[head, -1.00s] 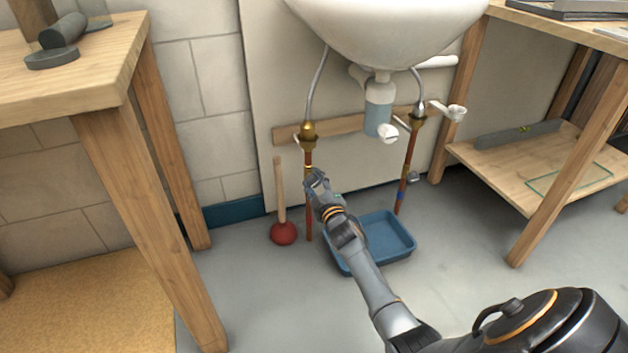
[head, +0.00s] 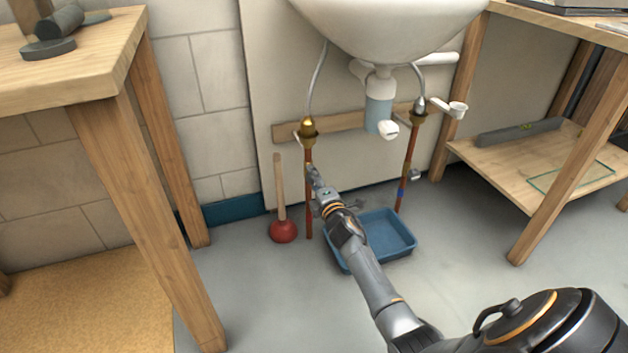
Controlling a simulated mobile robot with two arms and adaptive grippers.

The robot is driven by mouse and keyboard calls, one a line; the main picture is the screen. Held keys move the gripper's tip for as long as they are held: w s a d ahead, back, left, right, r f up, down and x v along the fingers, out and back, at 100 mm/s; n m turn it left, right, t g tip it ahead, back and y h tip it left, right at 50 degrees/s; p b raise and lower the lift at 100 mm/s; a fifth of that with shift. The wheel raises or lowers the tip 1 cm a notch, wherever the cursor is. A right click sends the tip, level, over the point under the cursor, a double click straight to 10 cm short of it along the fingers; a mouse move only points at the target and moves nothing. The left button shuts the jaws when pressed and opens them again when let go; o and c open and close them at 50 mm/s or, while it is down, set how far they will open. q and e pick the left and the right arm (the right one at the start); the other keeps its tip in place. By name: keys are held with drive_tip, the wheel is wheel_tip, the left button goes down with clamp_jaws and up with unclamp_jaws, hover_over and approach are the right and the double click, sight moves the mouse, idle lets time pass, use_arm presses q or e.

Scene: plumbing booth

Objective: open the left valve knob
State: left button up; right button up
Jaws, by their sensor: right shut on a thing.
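Under the sink, the left copper pipe (head: 308,212) rises to a brass fitting (head: 308,128). My right gripper (head: 312,172) is at this pipe, below the brass fitting. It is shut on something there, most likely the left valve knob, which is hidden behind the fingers. The right copper pipe (head: 410,150) stands apart to the right, with a small grey knob (head: 415,175) on it. My left gripper does not show.
A plunger (head: 283,230) stands on the floor just left of the left pipe. A blue tray (head: 393,238) lies below and behind my right arm. The white sink (head: 390,30) overhangs the pipes. A wooden table (head: 110,70) is at left, a wooden shelf (head: 500,170) at right.

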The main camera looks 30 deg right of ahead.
drive_tip(key=shift+f+n, duration=0.1)
drive_tip(key=shift+n, duration=0.2)
drive_tip(key=o, duration=1.2)
drive_tip(key=shift+s, duration=0.1)
drive_tip(key=v, duration=1.1)
drive_tip(key=shift+s, duration=0.4)
